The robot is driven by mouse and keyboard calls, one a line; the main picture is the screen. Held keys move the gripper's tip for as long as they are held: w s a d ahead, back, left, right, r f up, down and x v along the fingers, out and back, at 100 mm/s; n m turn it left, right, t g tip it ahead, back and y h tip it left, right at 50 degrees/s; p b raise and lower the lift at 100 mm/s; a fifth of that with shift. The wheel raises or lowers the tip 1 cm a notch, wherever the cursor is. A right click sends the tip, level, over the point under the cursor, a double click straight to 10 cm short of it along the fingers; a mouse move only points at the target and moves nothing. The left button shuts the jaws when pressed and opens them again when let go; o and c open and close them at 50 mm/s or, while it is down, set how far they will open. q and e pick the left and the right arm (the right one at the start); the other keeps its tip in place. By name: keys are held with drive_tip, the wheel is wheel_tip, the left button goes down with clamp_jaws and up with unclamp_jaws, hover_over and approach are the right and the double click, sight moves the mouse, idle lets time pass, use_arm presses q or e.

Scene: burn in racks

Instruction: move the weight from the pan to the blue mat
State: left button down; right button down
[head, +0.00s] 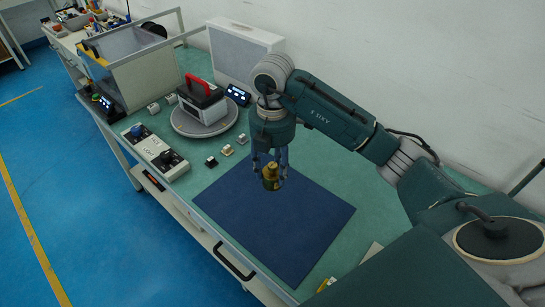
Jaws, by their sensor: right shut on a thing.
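The weight (271,180) is a small brass-coloured piece. My right gripper (269,168) points down and is shut on it, with the weight between its fingers. Both are over the upper left part of the dark blue mat (285,230); the weight looks a little above the mat, though the exact gap is hard to tell. The round grey pan (185,128) stands farther back to the left. A dark and white block with a red handle (202,100) sits on it. My left gripper is not in view.
A control box with knobs (155,152) stands left of the mat. Small blocks (227,150) lie between the pan and the mat. A small display (237,95), a white case (240,52) and a clear-sided enclosure (135,70) stand behind. Most of the mat is clear.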

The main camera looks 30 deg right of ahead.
wheel_tip(320, 180, down, 10)
drive_tip(key=shift+r+p, duration=0.1)
drive_tip(key=shift+p, duration=0.6)
drive_tip(key=shift+f, duration=0.3)
drive_tip(key=c, duration=1)
unclamp_jaws()
drive_tip(key=shift+f, duration=0.2)
